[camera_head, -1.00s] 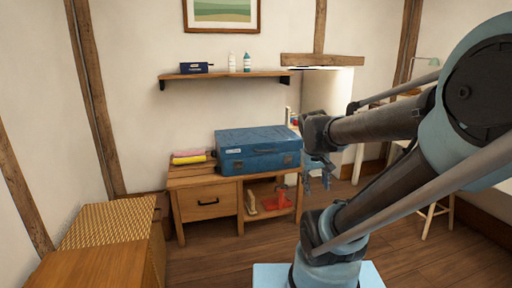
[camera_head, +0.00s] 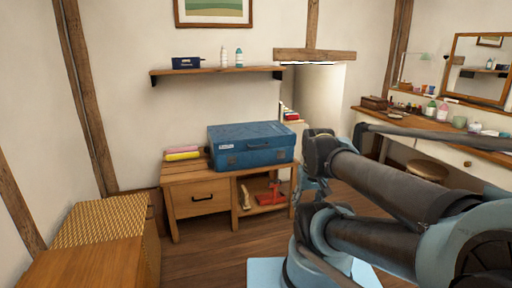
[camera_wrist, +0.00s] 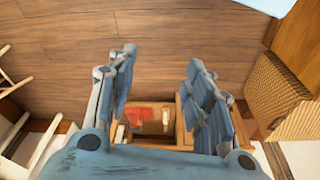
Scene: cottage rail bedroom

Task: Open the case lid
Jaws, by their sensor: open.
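The blue case (camera_head: 250,146) sits on top of the wooden cabinet (camera_head: 181,178), its lid shut, with a handle and latches on its front. My gripper (camera_head: 316,184) is just right of the case and lower than its lid in the head view, partly hidden by my arm. In the wrist view, my gripper (camera_wrist: 162,95) points down past the cabinet's front with its two blue fingers apart and nothing between them. The case does not clearly show in the wrist view.
Pink and yellow folded cloths (camera_head: 182,153) lie left of the case. Red and tan items (camera_head: 270,193) stand on the cabinet's open shelf. A wall shelf (camera_head: 217,71) hangs above. A woven-top chest (camera_head: 104,222) stands left. The floor in front is clear.

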